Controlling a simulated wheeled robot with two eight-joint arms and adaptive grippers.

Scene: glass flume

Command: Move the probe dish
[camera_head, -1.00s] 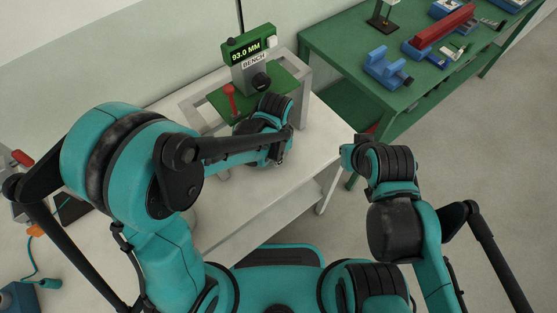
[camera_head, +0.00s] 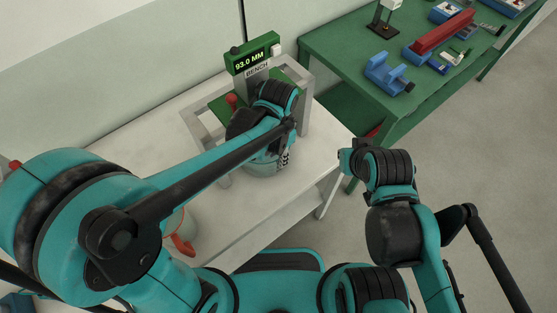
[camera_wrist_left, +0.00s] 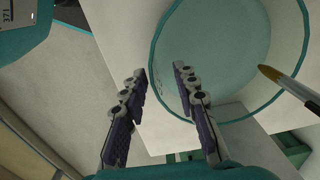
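The probe dish, a clear glass bowl with a teal rim, shows below my left wrist in the head view (camera_head: 267,169) and large in the left wrist view (camera_wrist_left: 235,55). My left gripper (camera_wrist_left: 161,70) has its two fingers apart. In the wrist view one finger lies outside the rim and the other overlaps the bowl, so they appear to straddle its near side. Contact with the glass cannot be told. In the head view the left gripper (camera_head: 283,157) is partly hidden by its own wrist. My right gripper (camera_head: 348,155) hangs right of the white table, its fingers unclear.
The bench gauge (camera_head: 252,55), reading 93.0 MM, stands behind the dish with a grey frame (camera_head: 300,85) and a red knob (camera_head: 232,100). A pointed brown tool (camera_wrist_left: 290,85) overlaps the bowl's right side. An orange-handled thing (camera_head: 182,243) is partly hidden. A green table (camera_head: 340,50) stands right.

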